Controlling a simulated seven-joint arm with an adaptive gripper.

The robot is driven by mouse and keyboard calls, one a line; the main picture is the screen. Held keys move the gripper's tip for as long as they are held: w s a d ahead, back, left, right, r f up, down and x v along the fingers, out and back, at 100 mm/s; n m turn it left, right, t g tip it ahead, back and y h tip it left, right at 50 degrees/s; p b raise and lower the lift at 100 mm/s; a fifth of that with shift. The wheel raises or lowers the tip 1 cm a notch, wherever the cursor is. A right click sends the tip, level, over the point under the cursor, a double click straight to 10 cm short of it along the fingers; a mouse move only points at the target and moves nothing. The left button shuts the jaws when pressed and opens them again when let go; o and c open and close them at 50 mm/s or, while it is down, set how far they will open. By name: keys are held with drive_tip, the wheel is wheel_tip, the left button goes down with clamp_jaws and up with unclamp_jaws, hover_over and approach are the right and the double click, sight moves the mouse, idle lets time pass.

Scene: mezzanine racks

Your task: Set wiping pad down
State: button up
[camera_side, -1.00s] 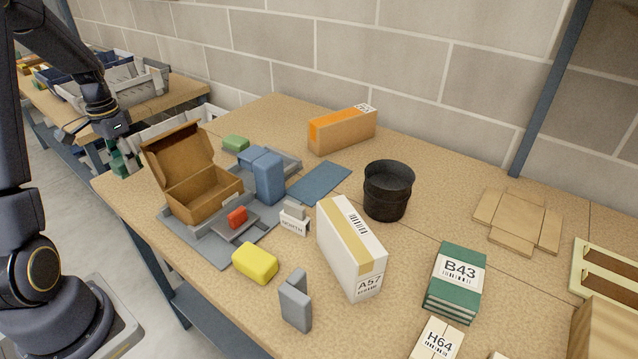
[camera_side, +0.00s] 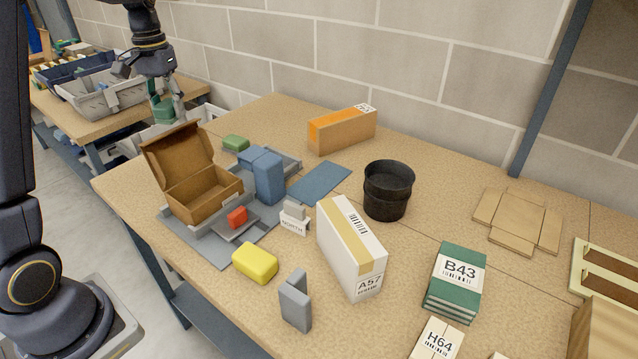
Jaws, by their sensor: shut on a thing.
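My gripper (camera_side: 165,100) is at the upper left, above the back left corner of the main table and in front of the wall. It is shut on a green block, the likely wiping pad (camera_side: 163,114), which hangs low between the fingers. Part of the pad is hidden by the fingers, and its exact shape is hard to tell. A flat blue mat (camera_side: 320,183) lies bare on the table, left of the black bin.
An open cardboard box (camera_side: 205,196) stands on a grey tray (camera_side: 210,249). Nearby are a blue block (camera_side: 269,178), green block (camera_side: 236,143), yellow block (camera_side: 255,262), black bin (camera_side: 388,190), white box (camera_side: 350,248) and orange-brown box (camera_side: 343,130).

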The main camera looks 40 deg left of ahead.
sight(169, 114)
drive_tip(key=d+f+m, duration=0.2)
drive_tip(key=d+f, duration=0.3)
drive_tip(key=d, duration=0.4)
drive_tip(key=w+d+f+m, duration=0.1)
drive_tip(key=d+f, duration=0.5)
drive_tip(key=d, duration=0.4)
drive_tip(key=d+f+m, duration=0.2)
drive_tip(key=d+f, duration=0.3)
drive_tip(key=d, duration=0.4)
drive_tip(key=a, duration=0.4)
drive_tip(key=shift+a+r, duration=0.1)
drive_tip(key=shift+d, duration=2.45)
drive_tip(key=a, duration=0.6)
wheel_tip(169, 114, up, 17)
drive_tip(key=shift+n, duration=0.4)
drive_tip(key=s+a, duration=0.1)
drive_tip(key=a, duration=0.4)
drive_tip(key=s+a, duration=0.2)
drive_tip(key=a, duration=0.3)
drive_tip(key=s+a, duration=0.1)
drive_tip(key=a, duration=0.5)
drive_tip(key=shift+s, duration=0.2)
drive_tip(key=s+a, duration=1.2)
wheel_tip(169, 114, down, 11)
drive_tip(key=shift+w+n, duration=0.3)
drive_tip(key=shift+w, duration=0.15)
